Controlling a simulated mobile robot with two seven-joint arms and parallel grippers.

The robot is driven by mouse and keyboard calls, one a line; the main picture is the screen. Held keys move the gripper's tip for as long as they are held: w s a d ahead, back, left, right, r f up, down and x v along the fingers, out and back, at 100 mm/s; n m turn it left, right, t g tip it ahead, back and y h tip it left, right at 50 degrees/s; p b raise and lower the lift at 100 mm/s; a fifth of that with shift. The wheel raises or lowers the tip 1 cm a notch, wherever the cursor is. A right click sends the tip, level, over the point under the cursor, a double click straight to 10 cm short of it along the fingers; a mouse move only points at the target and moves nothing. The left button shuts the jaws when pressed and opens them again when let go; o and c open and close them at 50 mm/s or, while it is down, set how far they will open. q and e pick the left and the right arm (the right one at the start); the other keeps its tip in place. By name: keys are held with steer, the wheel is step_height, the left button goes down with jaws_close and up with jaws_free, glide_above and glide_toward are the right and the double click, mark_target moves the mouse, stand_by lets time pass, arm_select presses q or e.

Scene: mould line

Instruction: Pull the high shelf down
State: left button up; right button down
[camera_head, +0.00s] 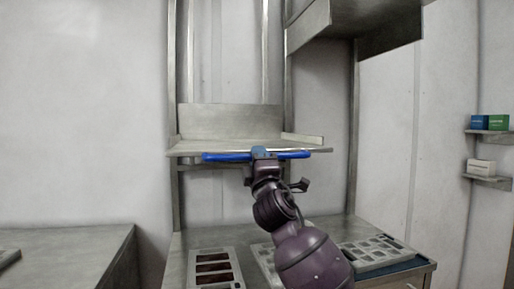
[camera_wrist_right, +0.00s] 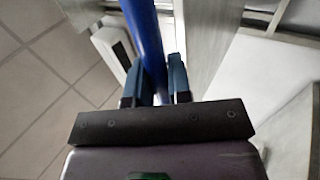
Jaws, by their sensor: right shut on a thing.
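The shelf (camera_head: 226,147) is a grey metal tray with a raised back panel, set between two upright posts above the counter. A blue bar handle (camera_head: 226,157) runs along its front edge. My right gripper (camera_head: 260,153) is at the middle of this handle, with my purple arm reaching up from below. In the right wrist view the two blue fingers (camera_wrist_right: 162,80) are closed around the blue bar (camera_wrist_right: 143,38), one on each side. The gripper hides a short middle part of the bar. My left gripper is in neither view.
Below, the counter (camera_head: 200,238) carries a mould with dark cavities (camera_head: 214,270) and grey cavity trays (camera_head: 372,251). A metal cabinet (camera_head: 390,28) hangs at upper right. Small wall shelves (camera_head: 488,179) hold boxes at far right. Another counter (camera_head: 62,250) stands at left.

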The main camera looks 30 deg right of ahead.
steer(key=shift+w+f, duration=0.15)
steer(key=shift+f, duration=0.3)
steer(key=c, duration=1.1)
jaws_free()
steer(key=shift+r, duration=0.15)
steer(key=shift+s, duration=0.2)
steer(key=v, duration=1)
steer(key=shift+s+a, duration=0.1)
steer(key=shift+s, duration=0.1)
